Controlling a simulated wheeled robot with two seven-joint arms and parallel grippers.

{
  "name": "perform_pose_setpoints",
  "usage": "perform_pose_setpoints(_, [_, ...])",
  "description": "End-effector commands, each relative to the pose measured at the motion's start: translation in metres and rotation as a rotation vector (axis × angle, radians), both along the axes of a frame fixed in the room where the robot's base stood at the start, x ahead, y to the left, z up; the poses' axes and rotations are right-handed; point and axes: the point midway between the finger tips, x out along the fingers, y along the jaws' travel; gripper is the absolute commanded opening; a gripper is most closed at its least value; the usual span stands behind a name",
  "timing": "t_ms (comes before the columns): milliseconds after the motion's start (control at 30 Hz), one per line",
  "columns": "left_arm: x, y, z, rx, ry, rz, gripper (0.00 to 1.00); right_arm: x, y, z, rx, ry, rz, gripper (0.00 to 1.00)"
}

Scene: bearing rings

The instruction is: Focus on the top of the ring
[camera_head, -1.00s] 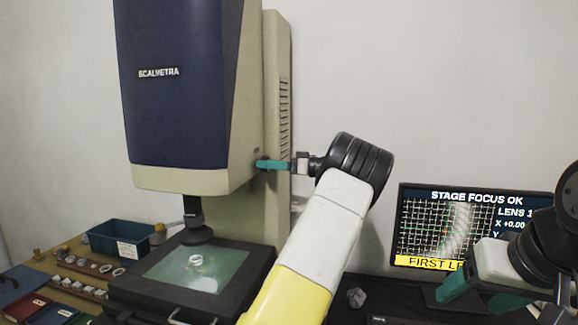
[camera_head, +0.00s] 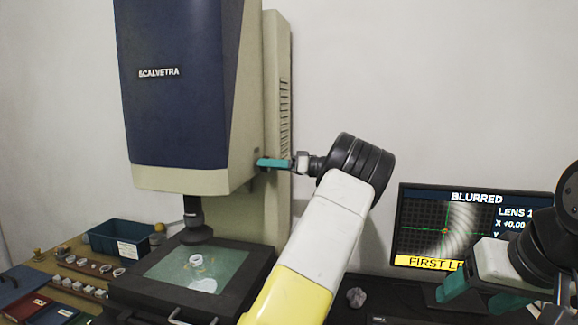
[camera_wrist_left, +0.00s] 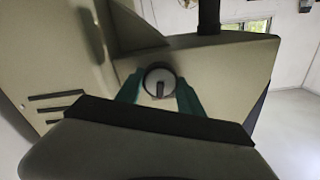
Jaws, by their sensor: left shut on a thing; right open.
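The ring (camera_head: 196,260) is small and pale and lies on the glass stage (camera_head: 228,262) below the lens (camera_head: 194,222) of the measuring machine (camera_head: 180,90). My left gripper (camera_head: 270,163) is at the right side of the machine's head. In the left wrist view its teal fingers are closed around a round focus knob (camera_wrist_left: 160,82) with a dark pointer mark. The monitor (camera_head: 455,230) reads "BLURRED", with "LENS 1" and a yellow bar below. My right gripper (camera_head: 480,296) is open and empty in front of the monitor's lower right part.
A teal bin (camera_head: 118,238) stands at the left. Several small rings and parts lie on a wooden board (camera_head: 85,274) beside the stage. Red and dark flat cases (camera_head: 28,304) lie at the lower left. A crumpled grey piece (camera_head: 356,297) lies on the dark table.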

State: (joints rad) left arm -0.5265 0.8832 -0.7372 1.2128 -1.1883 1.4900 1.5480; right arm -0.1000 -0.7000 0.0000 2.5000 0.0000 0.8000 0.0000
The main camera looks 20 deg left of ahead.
Motion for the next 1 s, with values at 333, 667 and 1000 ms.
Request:
perform_pose_setpoints(333, [0.0012,-0.0007,-0.0003,-0.019,0.306,-0.003,0.04,0.0,0.0,0.0,0.0,0.0,0.0,0.66])
perform_pose_setpoints(667, [0.002,-0.0007,-0.0005,-0.035,0.62,-0.003,0.04,0.0,0.0,0.0,0.0,0.0,0.0,0.66])
perform_pose_setpoints(1000, [0.0024,-0.0008,-0.0014,-0.052,0.942,-0.003,0.04,0.0,0.0,0.0,0.0,0.0,0.0,0.66])
